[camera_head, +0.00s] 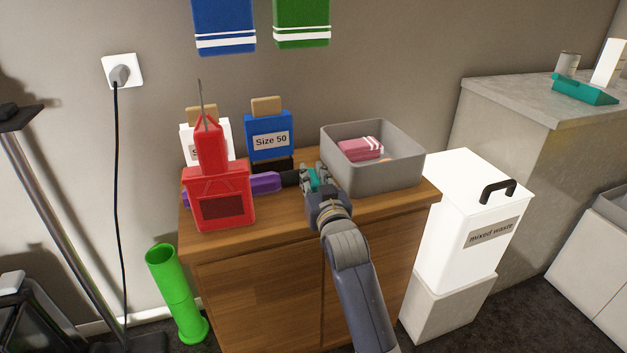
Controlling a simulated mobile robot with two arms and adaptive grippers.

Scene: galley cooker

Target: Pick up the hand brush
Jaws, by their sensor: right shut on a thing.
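My right gripper (316,181) is over the wooden cabinet top, in front of the grey bin's left side. It is shut on a small teal thing, which I take to be the hand brush (318,174). The fingers hide much of it, so its full shape does not show. A black piece (290,178) lies just left of the fingers; I cannot tell whether it belongs to the brush or to the purple thing (265,183) beside it. I cannot tell whether the brush touches the cabinet top. My left gripper is not in view.
A white waste bin (470,220) stands right. A green tube (176,295) stands on the floor left.

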